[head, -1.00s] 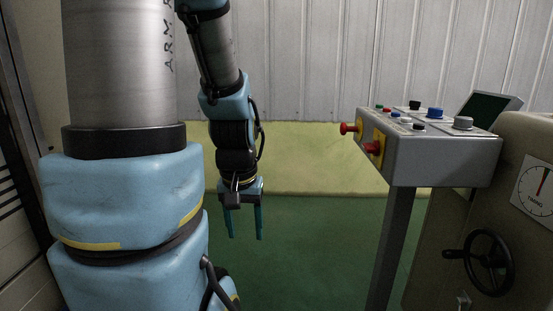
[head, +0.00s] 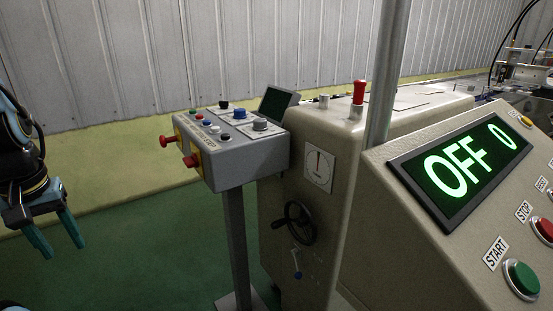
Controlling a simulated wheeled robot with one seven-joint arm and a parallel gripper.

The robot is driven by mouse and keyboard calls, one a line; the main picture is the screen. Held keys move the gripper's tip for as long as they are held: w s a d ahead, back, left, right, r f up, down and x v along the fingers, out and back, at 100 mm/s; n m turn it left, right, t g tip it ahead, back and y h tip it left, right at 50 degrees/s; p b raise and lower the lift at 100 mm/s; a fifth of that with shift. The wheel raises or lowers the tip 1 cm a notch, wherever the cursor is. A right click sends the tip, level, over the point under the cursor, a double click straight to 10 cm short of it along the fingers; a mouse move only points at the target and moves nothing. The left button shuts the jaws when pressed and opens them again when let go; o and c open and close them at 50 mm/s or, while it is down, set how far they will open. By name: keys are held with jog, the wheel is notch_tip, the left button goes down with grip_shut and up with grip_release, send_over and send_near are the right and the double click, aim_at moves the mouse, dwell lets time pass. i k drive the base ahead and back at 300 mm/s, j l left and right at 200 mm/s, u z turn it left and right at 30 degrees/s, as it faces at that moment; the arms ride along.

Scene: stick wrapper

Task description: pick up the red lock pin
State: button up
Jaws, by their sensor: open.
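The red lock pin (head: 360,91) stands upright on top of the beige machine housing, right of centre in the head view. Its red cap sits on a short pale base. My gripper (head: 58,249) is at the far left of the view, pointing down, with its two teal fingers apart and nothing between them. It is well away from the pin, with the control box between them in the picture.
A grey control box (head: 245,160) with red side buttons stands on a post. The beige machine (head: 330,215) has a dial and a black handwheel (head: 294,223). A metal post (head: 386,80) rises just right of the pin. A slanted panel (head: 415,245) reading "OFF 0" fills the right.

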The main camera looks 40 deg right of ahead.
aim_at(359, 85)
jog(key=z, duration=1.6)
